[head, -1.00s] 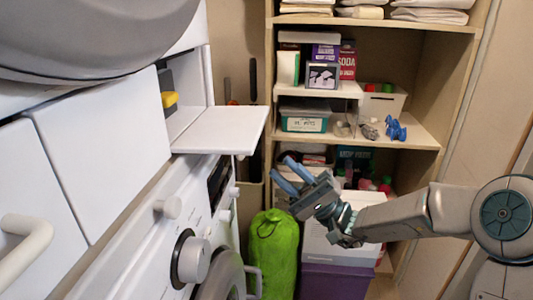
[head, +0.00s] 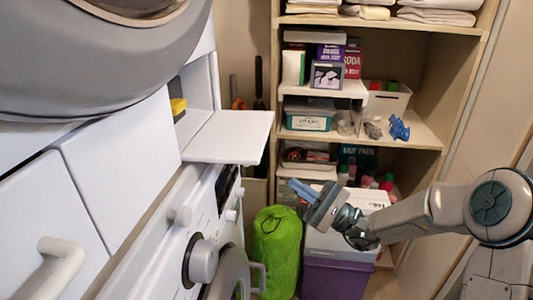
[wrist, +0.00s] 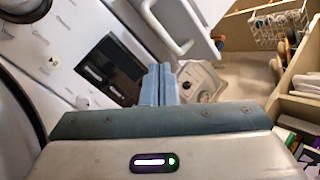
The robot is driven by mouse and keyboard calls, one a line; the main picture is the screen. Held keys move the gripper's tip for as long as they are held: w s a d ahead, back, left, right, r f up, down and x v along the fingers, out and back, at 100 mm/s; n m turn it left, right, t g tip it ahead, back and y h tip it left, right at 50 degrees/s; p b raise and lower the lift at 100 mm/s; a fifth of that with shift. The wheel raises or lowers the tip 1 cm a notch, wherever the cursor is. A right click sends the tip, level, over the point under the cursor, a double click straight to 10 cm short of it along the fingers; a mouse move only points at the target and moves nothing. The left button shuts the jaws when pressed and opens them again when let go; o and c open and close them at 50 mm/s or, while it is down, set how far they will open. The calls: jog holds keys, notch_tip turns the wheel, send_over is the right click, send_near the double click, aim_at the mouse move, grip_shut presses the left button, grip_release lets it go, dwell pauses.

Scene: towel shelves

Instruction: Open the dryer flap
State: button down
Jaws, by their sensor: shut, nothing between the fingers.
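A white flap (head: 229,136) stands folded down and roughly level in front of an open compartment (head: 197,88) in the white upper front. A yellow item (head: 178,106) shows inside the compartment. The big grey round door (head: 95,50) is at the top left. My gripper (head: 292,187) is right of the flap and below it, in front of the shelves and apart from the flap. Its blue-grey fingers are shut together and empty, which also shows in the wrist view (wrist: 158,72).
Below the flap is a white machine front with a dial (head: 200,261) and a round door (head: 230,278). A green bag (head: 275,250) and a purple box (head: 335,278) stand below my gripper. The shelf unit (head: 430,85) stands behind with boxes and towels.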

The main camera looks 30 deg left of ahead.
jog(key=s+a+r+m+h+p, duration=0.2)
jog(key=a+r+m+p, duration=0.3)
jog(key=a+m, duration=0.3)
jog(key=m, duration=0.2)
jog(key=shift+s+r+m+h+p, duration=0.25)
jog(key=shift+s+m+h+p, duration=0.05)
jog(key=shift+m+p, duration=0.1)
dwell(0.5)
